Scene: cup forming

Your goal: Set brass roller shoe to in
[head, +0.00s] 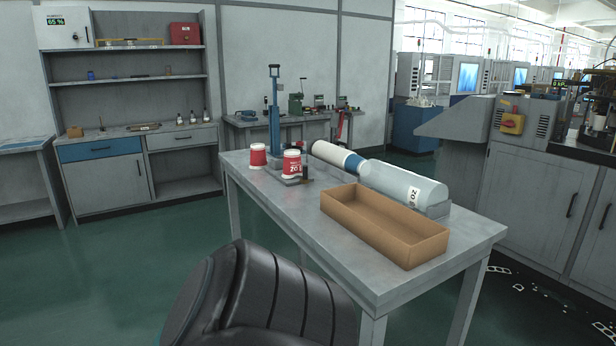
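A blue upright press-like fixture (275,115) stands at the back left of the grey worktable (300,213). At the fixture's front foot, beside the right red and white cup (291,163), is a small dark post with a brownish piece at its base that may be the brass roller shoe (307,181). It is too small to tell whether the shoe is in or out. Another red and white cup (258,155) stands to the left of the fixture. Neither of my grippers shows in the head view.
An open cardboard box (428,250) lies at the table's right front. Behind it are a clear cylinder (405,185) and a white and blue roll (335,155). The table's left front is bare. A black ribbed shape covers the bottom centre. Grey cabinets (525,190) stand at right.

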